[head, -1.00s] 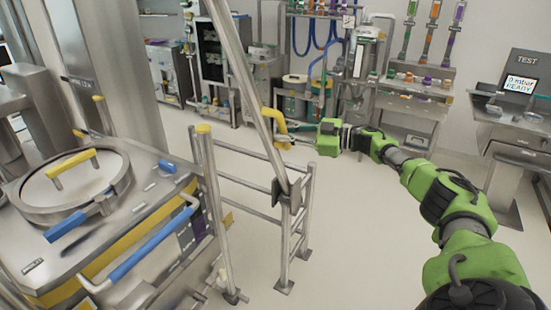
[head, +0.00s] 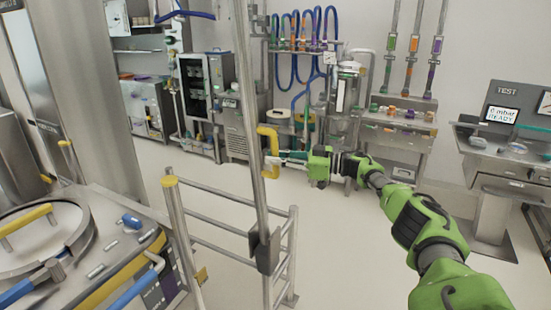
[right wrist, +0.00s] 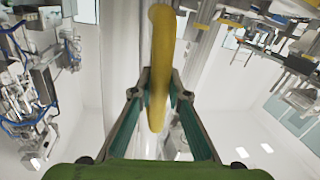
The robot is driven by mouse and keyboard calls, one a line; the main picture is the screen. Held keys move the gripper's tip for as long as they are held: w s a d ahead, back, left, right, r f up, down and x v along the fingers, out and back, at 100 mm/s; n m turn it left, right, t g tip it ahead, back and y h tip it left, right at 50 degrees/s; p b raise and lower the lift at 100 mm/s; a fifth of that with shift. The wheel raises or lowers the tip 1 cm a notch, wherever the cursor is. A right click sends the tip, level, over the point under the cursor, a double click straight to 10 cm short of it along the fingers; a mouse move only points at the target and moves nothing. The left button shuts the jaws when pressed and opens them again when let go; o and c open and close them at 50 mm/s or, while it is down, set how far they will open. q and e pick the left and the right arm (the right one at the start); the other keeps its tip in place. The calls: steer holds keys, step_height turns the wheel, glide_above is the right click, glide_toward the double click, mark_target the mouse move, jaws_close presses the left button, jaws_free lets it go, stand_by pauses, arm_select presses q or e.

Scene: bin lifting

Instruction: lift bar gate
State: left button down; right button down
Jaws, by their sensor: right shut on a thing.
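The bar gate's steel bar (head: 251,110) stands steeply raised, near upright, from a dark pivot bracket (head: 264,252) on the railing. Its yellow handle (head: 263,136) sticks out on the bar's right side. My right gripper (head: 280,160) reaches in from the right and is shut on the lower part of the handle. In the right wrist view the yellow handle (right wrist: 160,50) runs down between the two fingers (right wrist: 160,97). My left gripper is not in any frame.
A steel railing (head: 220,230) with a yellow-capped post stands under the bar. A vessel with a round lid (head: 45,245) is at the lower left. Shelves, a bench (head: 400,120) and a test station (head: 515,125) line the back. The floor right of the railing is clear.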

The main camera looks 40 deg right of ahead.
steer(key=shift+f, duration=0.2)
steer(key=c, duration=1.9)
jaws_free()
steer(key=shift+r, duration=0.1)
steer(key=v, duration=1.2)
steer(key=shift+r, duration=0.1)
